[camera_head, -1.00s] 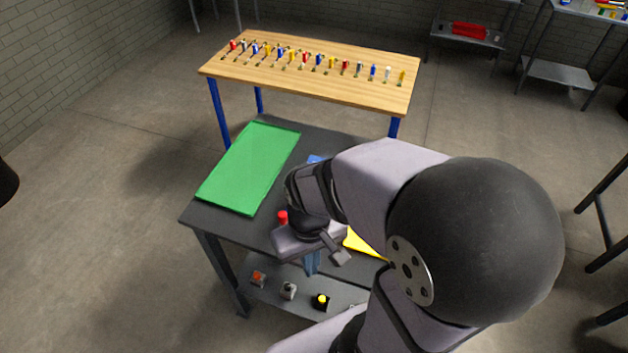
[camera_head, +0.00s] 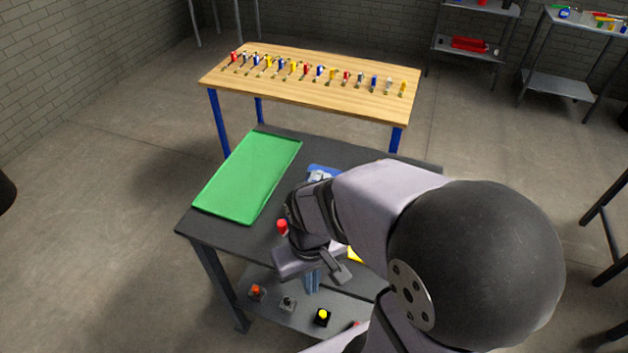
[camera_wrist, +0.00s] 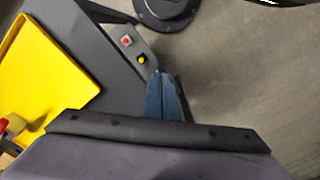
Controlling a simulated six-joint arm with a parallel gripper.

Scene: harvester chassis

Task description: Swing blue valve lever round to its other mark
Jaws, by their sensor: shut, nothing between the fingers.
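I cannot make out the blue valve lever with certainty in either view. My gripper (camera_head: 312,284) hangs over the front edge of the dark table (camera_head: 208,231), fingers pointing down towards the lower shelf. In the wrist view the blue-grey fingers (camera_wrist: 162,97) are together with nothing visible between them. A blue item with pale parts (camera_head: 322,173) lies on the table behind my arm, partly covered by it. I cannot tell whether it belongs to the valve.
The lower shelf (camera_head: 268,306) carries red, grey and yellow (camera_head: 322,316) buttons. A green tray (camera_head: 248,175) lies on the table's left. A yellow tray (camera_wrist: 45,65) and a red-topped part (camera_head: 282,227) are close to my wrist. A wooden bench (camera_head: 300,92) with several coloured levers stands behind.

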